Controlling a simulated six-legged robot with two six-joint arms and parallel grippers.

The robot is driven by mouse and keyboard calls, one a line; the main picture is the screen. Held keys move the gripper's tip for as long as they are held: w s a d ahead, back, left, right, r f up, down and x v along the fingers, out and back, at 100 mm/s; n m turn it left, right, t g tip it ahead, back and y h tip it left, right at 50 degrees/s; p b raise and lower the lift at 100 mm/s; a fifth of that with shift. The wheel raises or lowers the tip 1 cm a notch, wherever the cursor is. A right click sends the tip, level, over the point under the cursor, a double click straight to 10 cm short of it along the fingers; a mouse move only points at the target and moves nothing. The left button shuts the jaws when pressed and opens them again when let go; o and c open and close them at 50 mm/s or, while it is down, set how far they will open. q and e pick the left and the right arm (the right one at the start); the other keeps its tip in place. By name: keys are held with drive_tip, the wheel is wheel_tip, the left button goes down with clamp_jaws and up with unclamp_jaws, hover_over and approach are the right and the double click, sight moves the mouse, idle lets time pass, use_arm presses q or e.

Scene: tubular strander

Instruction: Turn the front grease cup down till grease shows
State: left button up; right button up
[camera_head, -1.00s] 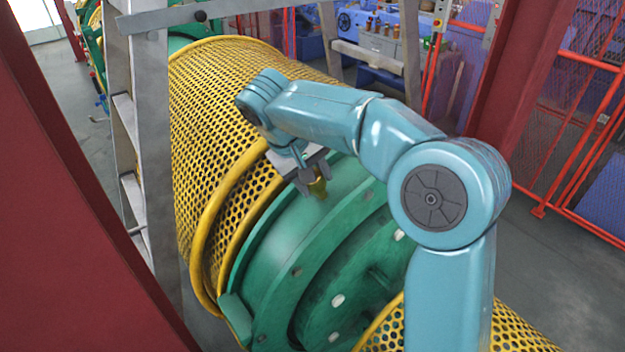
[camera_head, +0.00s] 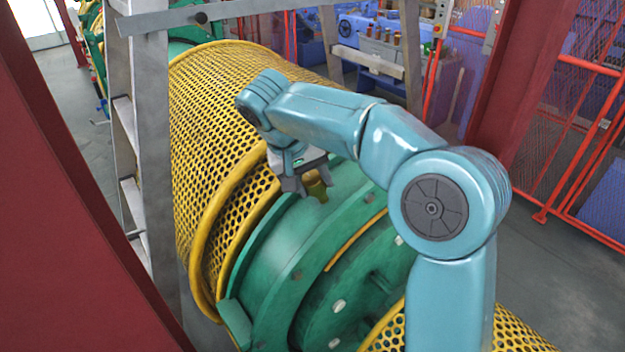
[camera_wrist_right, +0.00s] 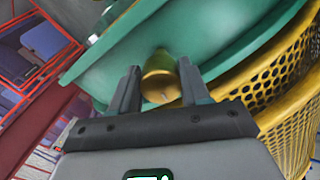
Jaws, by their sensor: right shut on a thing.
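The brass grease cup (camera_head: 317,188) stands on the green bearing housing (camera_head: 290,235). My right gripper (camera_head: 309,192) is shut on it, coming down from above. In the right wrist view the cup (camera_wrist_right: 161,80) sits between the two fingers of my right gripper (camera_wrist_right: 160,88), its base against the green surface. A thin orange-yellow line of grease (camera_head: 356,240) shows along the seam between the housing and the green end flange (camera_head: 355,290). My left gripper is not in view.
Yellow perforated guards (camera_head: 215,120) lie on both sides of the housing. A grey stepladder (camera_head: 150,150) stands at left beside a dark red column (camera_head: 70,190). Red mesh fencing (camera_head: 590,130) and another red column (camera_head: 525,80) are at right.

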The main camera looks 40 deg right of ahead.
drive_tip(key=shift+a+f, duration=0.1)
drive_tip(key=shift+f, duration=0.05)
drive_tip(key=o, duration=1)
drive_tip(key=shift+s, duration=0.15)
drive_tip(key=shift+r, duration=0.2)
drive_tip(key=shift+w+a+r, duration=0.1)
drive_tip(key=shift+w+r, duration=0.1)
drive_tip(key=shift+r, duration=0.15)
drive_tip(key=p+v, duration=0.3)
drive_tip(key=v, duration=1.2)
drive_tip(key=shift+r, duration=0.2)
drive_tip(key=shift+s, duration=0.1)
